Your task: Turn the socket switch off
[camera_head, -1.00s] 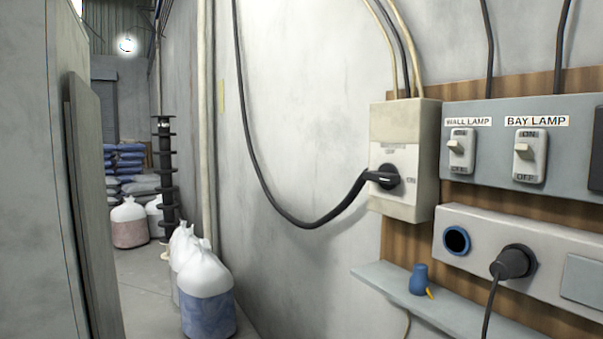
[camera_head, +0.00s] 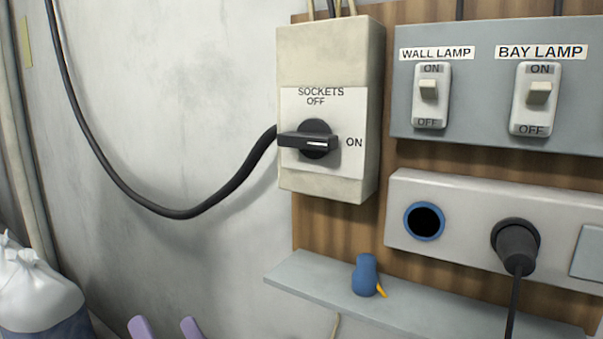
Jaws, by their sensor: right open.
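The socket switch (camera_head: 312,139) is a black rotary knob on a cream box (camera_head: 330,60) labelled SOCKETS, with OFF above the knob and ON to its right. Its handle lies level, and the white mark is at the end towards ON. My right gripper (camera_head: 165,326) shows only as two purple fingertips at the bottom edge, apart with nothing seen between them. It is below and left of the switch in the picture. The rest of it is cut off. My left gripper is not in view.
A grey panel (camera_head: 480,80) with WALL LAMP and BAY LAMP switches is right of the box. Below it are a socket strip (camera_head: 465,205) with a black plug (camera_head: 516,243), and a shelf (camera_head: 310,282) with a small blue object (camera_head: 365,274). A black cable (camera_head: 110,170) hangs left.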

